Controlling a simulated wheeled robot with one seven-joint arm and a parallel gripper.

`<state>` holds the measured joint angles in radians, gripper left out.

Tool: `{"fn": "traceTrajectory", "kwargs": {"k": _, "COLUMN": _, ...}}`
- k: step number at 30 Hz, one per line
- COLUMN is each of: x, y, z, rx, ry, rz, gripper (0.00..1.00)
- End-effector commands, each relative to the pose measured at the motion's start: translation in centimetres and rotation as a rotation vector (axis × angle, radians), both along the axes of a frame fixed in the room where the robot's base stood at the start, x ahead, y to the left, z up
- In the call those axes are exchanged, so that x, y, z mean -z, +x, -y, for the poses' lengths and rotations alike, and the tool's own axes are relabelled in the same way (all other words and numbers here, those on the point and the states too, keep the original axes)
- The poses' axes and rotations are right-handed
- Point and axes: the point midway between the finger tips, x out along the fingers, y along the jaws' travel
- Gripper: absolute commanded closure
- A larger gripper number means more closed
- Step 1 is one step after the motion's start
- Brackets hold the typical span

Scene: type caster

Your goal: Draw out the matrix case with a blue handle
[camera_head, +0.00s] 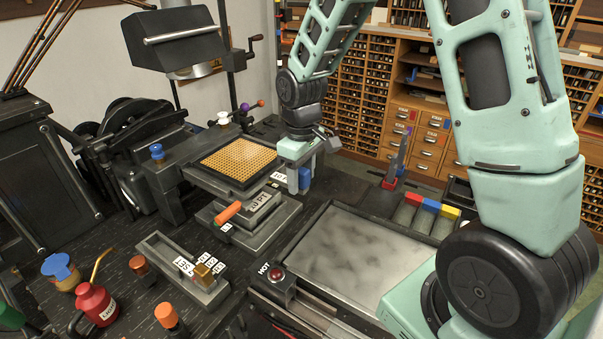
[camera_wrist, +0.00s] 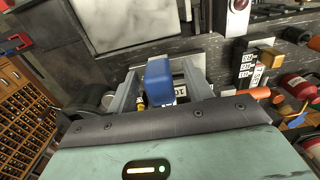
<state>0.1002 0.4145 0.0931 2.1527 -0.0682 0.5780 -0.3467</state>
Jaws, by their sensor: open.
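The blue handle (camera_head: 305,178) shows at the right end of the machine in the head view, partly covered by my gripper (camera_head: 299,183). In the wrist view the blue handle (camera_wrist: 159,72) stands between the two grey fingers of my gripper (camera_wrist: 161,78). The fingers are open, one on each side of the handle; I cannot tell whether either touches it. A gold grid plate (camera_head: 238,161) in a dark frame lies just left of the gripper. The case body behind the blue handle is mostly hidden.
An orange handle (camera_head: 228,212) sticks out below, beside a 10 PT label (camera_head: 264,200). A grey metal plate (camera_head: 350,258) lies to the right, with a red HOT lamp (camera_head: 276,275) at its corner. A rack of colored blocks (camera_head: 433,208) stands behind the plate.

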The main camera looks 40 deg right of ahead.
Motion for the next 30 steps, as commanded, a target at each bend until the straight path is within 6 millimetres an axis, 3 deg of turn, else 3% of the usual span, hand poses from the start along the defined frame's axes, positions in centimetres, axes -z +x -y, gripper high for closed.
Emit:
{"fn": "traceTrajectory", "kwargs": {"k": 9, "x": 0.19, "y": 0.01, "z": 0.0, "rx": 0.0, "ry": 0.0, "rz": 0.001, "gripper": 0.52}}
{"fn": "traceTrajectory", "kwargs": {"k": 14, "x": 0.18, "y": 0.02, "z": -0.01, "rx": 0.0, "ry": 0.0, "rz": 0.001, "gripper": 0.96}}
{"fn": "traceTrajectory", "kwargs": {"k": 15, "x": 0.17, "y": 0.02, "z": -0.01, "rx": 0.0, "ry": 0.0, "rz": 0.001, "gripper": 1.0}}
{"fn": "traceTrajectory", "kwargs": {"k": 30, "x": 0.14, "y": 0.04, "z": -0.02, "rx": 0.0, "ry": 0.0, "rz": 0.001, "gripper": 1.0}}
